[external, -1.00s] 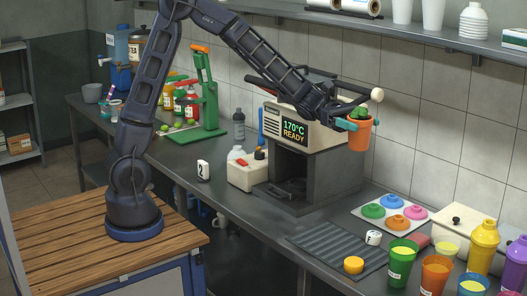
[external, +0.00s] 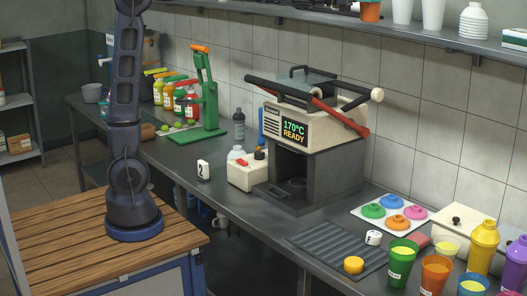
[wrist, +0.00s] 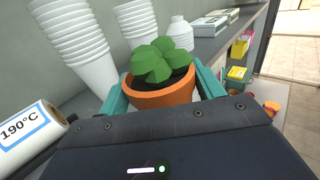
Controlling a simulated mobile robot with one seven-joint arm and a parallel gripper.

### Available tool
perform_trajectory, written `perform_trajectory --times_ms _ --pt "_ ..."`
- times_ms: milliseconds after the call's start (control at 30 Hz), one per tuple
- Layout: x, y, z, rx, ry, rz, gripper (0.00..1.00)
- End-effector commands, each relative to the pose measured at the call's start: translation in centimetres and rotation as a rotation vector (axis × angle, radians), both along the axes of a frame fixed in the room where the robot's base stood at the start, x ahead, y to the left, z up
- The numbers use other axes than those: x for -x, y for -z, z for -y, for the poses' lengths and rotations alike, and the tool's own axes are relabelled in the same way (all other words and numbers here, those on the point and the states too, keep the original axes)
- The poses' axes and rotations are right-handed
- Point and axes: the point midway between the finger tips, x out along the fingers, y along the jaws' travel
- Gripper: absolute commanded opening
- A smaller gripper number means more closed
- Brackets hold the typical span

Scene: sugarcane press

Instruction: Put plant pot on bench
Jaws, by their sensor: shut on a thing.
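The plant pot (wrist: 160,95) is orange-brown terracotta with a leafy green plant and dark soil. My gripper (wrist: 162,88) is shut on it, with a teal finger on each side of the pot in the wrist view. In the external view only the pot's lower part (external: 370,11) shows at the top edge, at the height of the wall shelf (external: 430,36). I cannot tell whether it touches the shelf. The long grey bench (external: 225,185) runs along the tiled wall, well below the pot.
Stacks of white cups (wrist: 75,45) stand close to the left of the pot, and a 190°C-labelled roll (wrist: 28,130) lies nearer. On the bench stand the press (external: 315,130), a green juicer (external: 205,100), colored cups (external: 435,270) and a ribbed mat (external: 325,250). Bare bench shows in front of the press.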

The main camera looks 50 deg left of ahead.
Motion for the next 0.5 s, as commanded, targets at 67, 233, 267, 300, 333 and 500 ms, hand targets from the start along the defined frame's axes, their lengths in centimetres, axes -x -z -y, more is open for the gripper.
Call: perform_trajectory --times_ms 67,233,267,300,333,500 --pt "-0.9 -1.8 -3.0 0.002 -0.063 0.006 0.35" --pt "-2.6 -4.9 -9.6 0.002 -0.194 0.005 0.35" --pt "-2.9 -5.3 -10.8 0.001 -0.217 0.005 0.35" --pt "-3.2 -5.7 -12.5 0.0 -0.246 0.004 0.35" --pt "-3.5 -6.0 -13.8 0.0 -0.267 0.003 0.35" --pt "-4.9 -6.5 -21.1 0.001 -0.369 0.0 0.35"
